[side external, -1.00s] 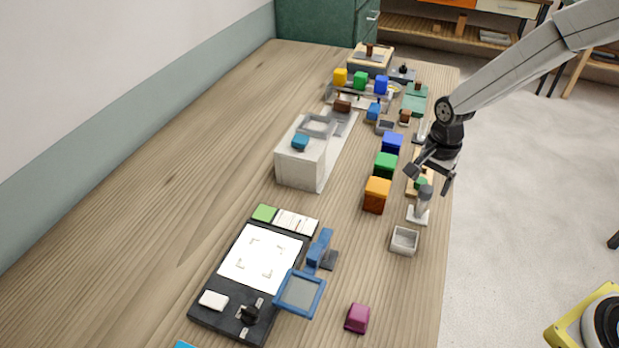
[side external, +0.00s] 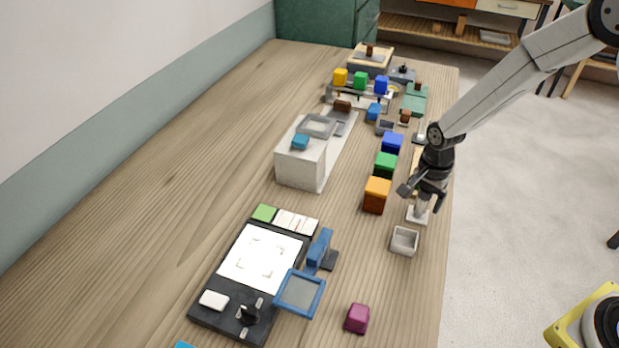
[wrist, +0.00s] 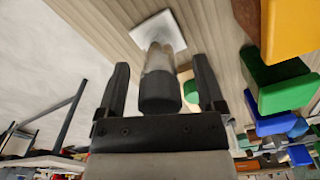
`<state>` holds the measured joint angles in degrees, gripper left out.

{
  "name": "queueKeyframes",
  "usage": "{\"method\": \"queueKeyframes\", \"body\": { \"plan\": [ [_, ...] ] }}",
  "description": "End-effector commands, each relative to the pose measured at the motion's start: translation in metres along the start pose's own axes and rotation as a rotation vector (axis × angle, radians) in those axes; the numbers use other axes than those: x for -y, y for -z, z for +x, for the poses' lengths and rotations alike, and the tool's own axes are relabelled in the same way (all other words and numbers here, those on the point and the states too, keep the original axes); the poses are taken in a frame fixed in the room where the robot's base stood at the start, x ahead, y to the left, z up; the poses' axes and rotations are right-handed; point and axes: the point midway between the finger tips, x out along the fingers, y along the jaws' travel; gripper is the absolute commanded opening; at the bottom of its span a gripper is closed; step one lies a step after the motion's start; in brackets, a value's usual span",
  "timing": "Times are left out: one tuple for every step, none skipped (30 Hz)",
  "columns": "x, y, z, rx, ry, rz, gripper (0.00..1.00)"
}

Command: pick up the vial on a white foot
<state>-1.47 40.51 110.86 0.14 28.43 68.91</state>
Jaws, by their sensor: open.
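The vial (wrist: 159,62) is a grey, see-through cylinder with a dark cap, standing upright on a square white foot (wrist: 158,30). In the side external view the vial (side external: 421,208) shows only in its lower part, above its white foot (side external: 417,215); my gripper hides the rest. My gripper (side external: 421,200) is open, pointing down over the vial. In the wrist view the two fingers of my gripper (wrist: 160,72) stand on either side of the vial, with a gap at each side. Whether a finger touches it cannot be told.
An orange block (side external: 376,195), a green block (side external: 385,165) and a blue block (side external: 392,143) stand in a row left of my gripper. A small grey open box (side external: 404,241) sits just in front. The table's right edge is close by.

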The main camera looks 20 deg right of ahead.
Motion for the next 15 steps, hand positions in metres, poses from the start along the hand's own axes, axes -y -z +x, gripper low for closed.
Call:
{"method": "queueKeyframes", "body": {
  "plan": [
    [0.0000,0.0000,-0.0001,0.000,0.000,0.000,0.87],
    [0.0000,0.0000,-0.0002,0.000,0.000,0.000,0.87],
    [0.0000,0.0000,-0.0002,0.000,0.000,0.000,0.87],
    [0.0000,0.0000,-0.0002,0.000,0.000,0.000,0.87],
    [0.0000,0.0000,-0.0002,0.000,0.000,0.000,0.87],
    [0.0000,0.0000,-0.0002,0.000,0.000,0.000,0.78],
    [0.0000,0.0000,-0.0002,0.000,0.000,0.000,0.68],
    [0.0000,0.0000,-0.0002,0.000,0.000,0.000,0.59],
    [0.0000,0.0000,-0.0002,0.000,0.000,0.000,0.46],
    [0.0000,0.0000,-0.0002,0.000,0.000,0.000,0.37],
    [0.0000,0.0000,-0.0002,0.000,0.000,0.000,0.27],
    [0.0000,0.0000,-0.0002,0.000,0.000,0.000,0.14],
    [0.0000,0.0000,-0.0002,0.000,0.000,0.000,0.05],
    [0.0000,0.0000,-0.0002,0.000,0.000,0.000,0.00],
    [0.0001,0.0000,-0.0003,0.000,0.000,0.000,0.00]
  ]
}}
